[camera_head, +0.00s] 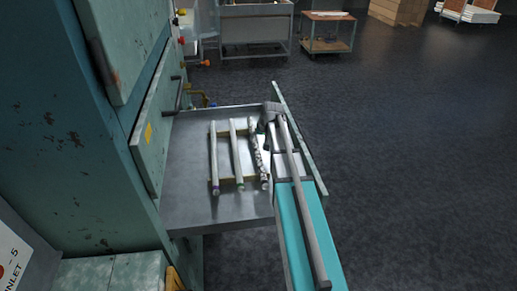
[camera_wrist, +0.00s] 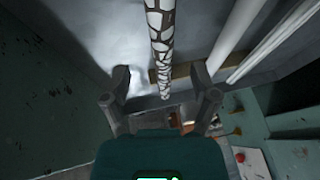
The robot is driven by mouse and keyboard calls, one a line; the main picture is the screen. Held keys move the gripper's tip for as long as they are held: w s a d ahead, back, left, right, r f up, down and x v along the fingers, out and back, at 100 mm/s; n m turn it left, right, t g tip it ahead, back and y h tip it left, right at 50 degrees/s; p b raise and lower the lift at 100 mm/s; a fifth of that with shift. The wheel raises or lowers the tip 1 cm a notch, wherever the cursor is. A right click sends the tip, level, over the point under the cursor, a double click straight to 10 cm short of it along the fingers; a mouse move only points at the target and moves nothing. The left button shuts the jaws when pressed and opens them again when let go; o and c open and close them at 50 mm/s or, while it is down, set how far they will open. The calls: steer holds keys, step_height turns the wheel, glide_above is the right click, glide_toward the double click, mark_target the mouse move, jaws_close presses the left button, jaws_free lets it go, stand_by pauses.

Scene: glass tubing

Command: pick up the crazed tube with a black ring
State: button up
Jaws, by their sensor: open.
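The crazed tube (camera_head: 258,155), white with dark crack lines, is the rightmost of three tubes lying side by side in a metal tray. It also shows in the wrist view (camera_wrist: 161,35), running down between the fingers. A dark mark shows at its near end in the head view, too small to tell as a ring. My gripper (camera_wrist: 160,80) is open, with one finger on each side of the tube's line. The fingers look apart from the tube; their height above it is hard to tell. In the head view my arm largely hides the gripper.
Two plain pale tubes, one with a purplish end (camera_head: 214,160) and one with a greenish end (camera_head: 237,155), lie to the left. Tan strips (camera_head: 226,182) support the tubes.

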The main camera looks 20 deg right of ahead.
mark_target(256, 143)
steer(key=shift+f, duration=0.1)
steer(key=shift+w+b+x, duration=0.25)
steer(key=shift+b+x, duration=2)
steer(key=shift+x, duration=0.25)
jaws_close()
